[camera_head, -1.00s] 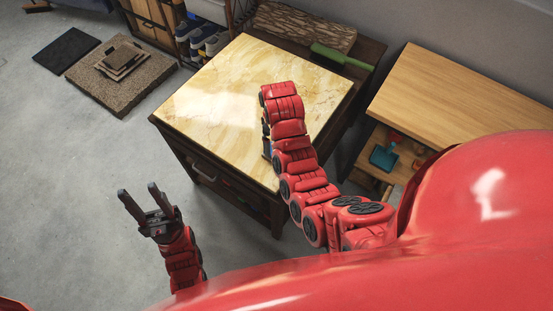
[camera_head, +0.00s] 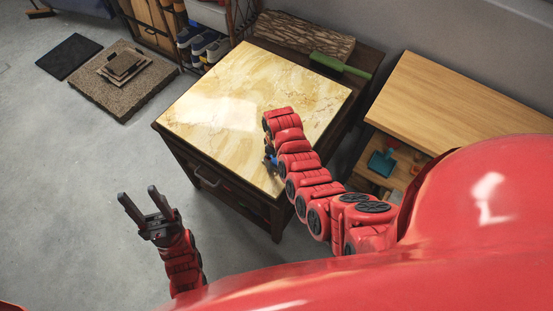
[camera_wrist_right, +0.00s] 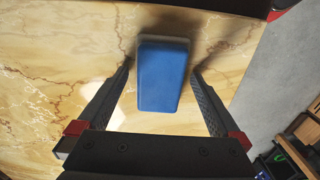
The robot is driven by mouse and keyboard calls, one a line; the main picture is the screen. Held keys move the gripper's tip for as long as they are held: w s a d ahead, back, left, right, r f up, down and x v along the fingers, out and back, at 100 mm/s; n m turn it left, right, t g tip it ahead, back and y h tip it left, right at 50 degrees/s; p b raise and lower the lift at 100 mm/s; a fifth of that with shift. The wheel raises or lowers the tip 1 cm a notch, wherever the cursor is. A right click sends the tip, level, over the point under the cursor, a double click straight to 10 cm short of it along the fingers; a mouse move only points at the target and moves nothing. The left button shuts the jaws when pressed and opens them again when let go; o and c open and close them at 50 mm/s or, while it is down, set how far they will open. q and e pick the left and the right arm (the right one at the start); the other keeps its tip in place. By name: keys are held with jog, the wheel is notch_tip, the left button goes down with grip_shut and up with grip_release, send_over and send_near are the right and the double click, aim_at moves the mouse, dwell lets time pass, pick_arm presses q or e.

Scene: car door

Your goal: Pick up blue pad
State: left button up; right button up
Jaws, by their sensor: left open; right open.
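The blue pad (camera_wrist_right: 162,78) lies on the cream marbled tabletop (camera_head: 235,85), with a pale edge showing at its far end. In the right wrist view, my right gripper (camera_wrist_right: 161,67) is open, with one finger on each side of the pad and visible gaps. I cannot tell the height of the fingertips above the table. In the head view my right arm hides most of this spot; a small blue patch (camera_head: 270,159) shows beside the arm. My left gripper (camera_head: 139,193) is open and empty, over the floor left of the table.
A green-handled brush (camera_head: 340,66) and a bark-textured block (camera_head: 303,35) lie behind the marbled top. A wooden bench (camera_head: 460,100) stands to the right, with a teal object (camera_head: 382,162) on its lower shelf. The rest of the marbled top is clear.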

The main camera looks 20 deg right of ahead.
jog(key=c, duration=1.3)
jog(key=shift+r, duration=0.1)
jog(key=shift+r+b, duration=0.4)
jog(key=shift+r, duration=0.4)
notch_tip(320, 180, up, 5)
jog(key=shift+r+b, duration=0.15)
jog(key=shift+b, duration=0.9)
notch_tip(320, 180, up, 2)
jog(key=shift+p, duration=0.7)
jog(key=shift+r+p, duration=0.35)
jog(key=shift+r, duration=0.2)
